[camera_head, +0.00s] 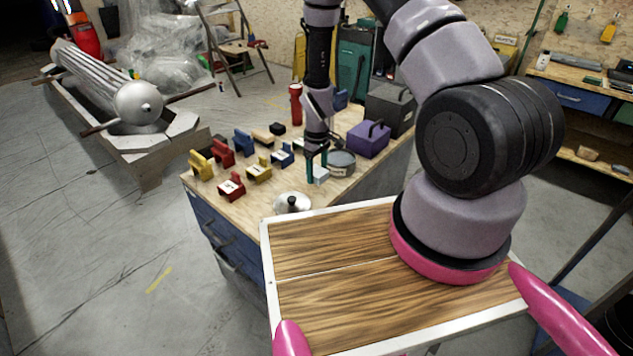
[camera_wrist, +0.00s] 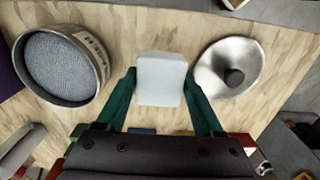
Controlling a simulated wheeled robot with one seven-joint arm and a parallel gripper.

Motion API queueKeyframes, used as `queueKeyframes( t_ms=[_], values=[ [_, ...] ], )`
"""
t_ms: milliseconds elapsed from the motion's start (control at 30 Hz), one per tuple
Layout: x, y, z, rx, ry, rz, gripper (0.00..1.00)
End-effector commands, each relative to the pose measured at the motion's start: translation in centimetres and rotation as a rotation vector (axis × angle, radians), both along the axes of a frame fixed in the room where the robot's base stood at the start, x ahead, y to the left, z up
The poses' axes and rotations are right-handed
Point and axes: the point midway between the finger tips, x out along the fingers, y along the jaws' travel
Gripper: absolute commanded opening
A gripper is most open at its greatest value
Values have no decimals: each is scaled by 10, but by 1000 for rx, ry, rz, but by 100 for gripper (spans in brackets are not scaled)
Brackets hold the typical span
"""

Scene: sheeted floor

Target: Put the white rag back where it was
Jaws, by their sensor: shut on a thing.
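The white rag (camera_wrist: 160,78) looks like a pale, folded block in the wrist view. It sits between the teal fingers of my gripper (camera_wrist: 161,88), which are shut on its two sides. In the head view, my gripper (camera_head: 317,172) points down at the workbench top (camera_head: 225,190), with the white rag (camera_head: 322,176) showing small at its tips. I cannot tell whether the rag touches the wood or hangs just above it.
A round labelled tin (camera_head: 341,164) is close on one side, and a silver lid with a dark knob (camera_head: 293,202) on the other. Several red, blue and yellow blocks (camera_head: 232,187) stand to the left. A purple box (camera_head: 368,139) is at the right.

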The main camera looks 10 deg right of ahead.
Motion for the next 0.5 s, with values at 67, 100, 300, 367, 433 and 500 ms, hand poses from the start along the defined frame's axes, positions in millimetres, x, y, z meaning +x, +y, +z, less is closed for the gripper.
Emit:
queueKeyframes(
  t_ms=[67,100,300,367,433,500],
  values=[
    [-1,0,-11,-1,3,0,24],
    [-1,-1,-17,-1,3,0,24],
    [0,0,-38,0,0,1,24],
    [0,0,-37,0,0,1,24],
    [0,0,-37,0,0,1,24],
    [0,0,-37,0,0,1,24]
  ],
)
